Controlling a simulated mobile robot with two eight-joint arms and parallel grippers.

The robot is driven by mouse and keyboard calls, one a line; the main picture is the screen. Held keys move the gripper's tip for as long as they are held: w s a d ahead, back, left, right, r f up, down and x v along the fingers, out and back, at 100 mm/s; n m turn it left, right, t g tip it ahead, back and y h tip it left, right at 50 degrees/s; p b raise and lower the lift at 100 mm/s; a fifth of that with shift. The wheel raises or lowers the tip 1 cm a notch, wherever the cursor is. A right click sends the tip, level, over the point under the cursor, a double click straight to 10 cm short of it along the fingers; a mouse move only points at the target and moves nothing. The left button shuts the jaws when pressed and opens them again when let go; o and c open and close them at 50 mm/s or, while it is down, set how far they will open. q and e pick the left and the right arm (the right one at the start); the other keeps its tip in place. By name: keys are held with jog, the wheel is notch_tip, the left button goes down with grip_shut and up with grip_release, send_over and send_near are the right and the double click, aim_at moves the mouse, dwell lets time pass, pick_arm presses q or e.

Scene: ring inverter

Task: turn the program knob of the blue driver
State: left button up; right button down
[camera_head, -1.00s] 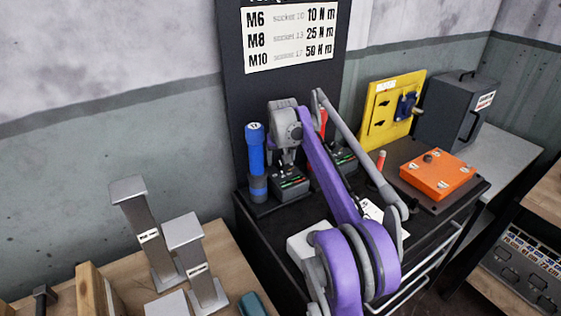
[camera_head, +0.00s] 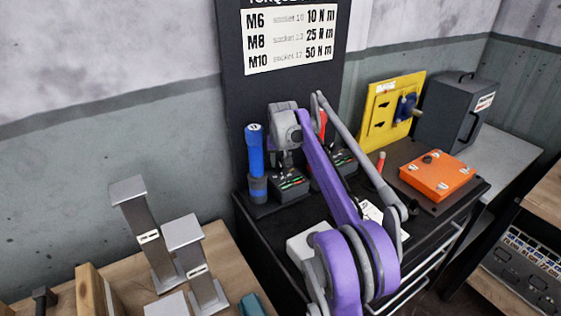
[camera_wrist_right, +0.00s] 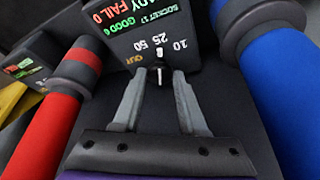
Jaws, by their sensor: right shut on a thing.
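The blue driver (camera_head: 256,150) stands upright at the back left of the black cabinet top; it fills the right side of the wrist view (camera_wrist_right: 282,85). Its dark control box (camera_head: 289,187) stands beside it. In the wrist view the box face (camera_wrist_right: 150,25) shows the marks 10, 25, 50 and OUT around a small program knob (camera_wrist_right: 159,74). The knob's white pointer appears to be at 25. My right gripper (camera_wrist_right: 163,76) is shut on the knob, one finger on each side. In the head view its fingertips are hard to make out. My left gripper is not in view.
A red driver (camera_wrist_right: 62,105) stands on the other side of the gripper, close to its fingers. An orange box (camera_head: 437,176), a yellow panel (camera_head: 378,128) and a dark case (camera_head: 450,110) are to the right. Grey metal posts (camera_head: 150,235) stand on the wooden bench at left.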

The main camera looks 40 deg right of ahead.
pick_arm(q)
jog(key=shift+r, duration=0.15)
pick_arm(e)
jog(key=n+p, duration=0.1)
jog(key=n+y+p, duration=0.1)
jog(key=n+p, duration=0.1)
jog(key=shift+d+r+t, duration=0.2)
jog(key=shift+t, duration=0.1)
jog(key=n+y+p, duration=0.1)
jog(key=n+p, duration=0.1)
jog(key=n, duration=0.2)
jog(key=shift+d+y+p, duration=0.15)
jog(key=shift+y+p, duration=0.2)
jog(key=shift+y, duration=0.05)
jog(key=n+y+p, duration=0.1)
jog(key=n, duration=0.1)
jog(key=n+p, duration=0.2)
jog(key=shift+w+d+n+y, duration=0.1)
jog(key=shift+n+y, duration=0.2)
jog(key=shift+y, duration=0.1)
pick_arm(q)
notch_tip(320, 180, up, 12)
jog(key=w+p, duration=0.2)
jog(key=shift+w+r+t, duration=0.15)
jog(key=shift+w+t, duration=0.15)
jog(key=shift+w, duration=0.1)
pick_arm(e)
jog(key=shift+d+f+n+g+y, duration=0.1)
jog(key=shift+n+g+y, duration=0.5)
jog(key=shift+n, duration=1.4)
